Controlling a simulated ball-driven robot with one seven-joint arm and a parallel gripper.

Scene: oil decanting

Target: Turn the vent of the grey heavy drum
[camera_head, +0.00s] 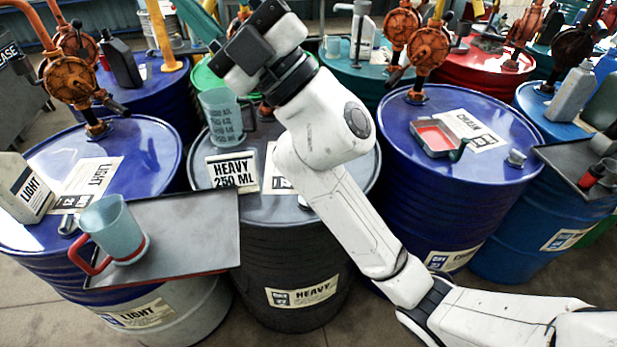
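The grey heavy drum (300,298) stands in the middle, with a "HEAVY" label on its side. Its lid carries a "HEAVY 250 ML" card (231,171) and a clear measuring jug (221,118). A small grey fitting (303,202), perhaps its vent, shows at the edge of my arm on the lid; most of it is hidden. My white arm crosses over the drum's right side and covers part of the lid. My gripper (240,62) is dark, above and beyond the back of the lid. Its fingertips are not clear, so I cannot tell its opening.
A blue light drum (150,160) stands left, with a dark tray (185,215) bearing a red-handled jug (112,232). Orange hand pumps (68,78) rise from several drums.

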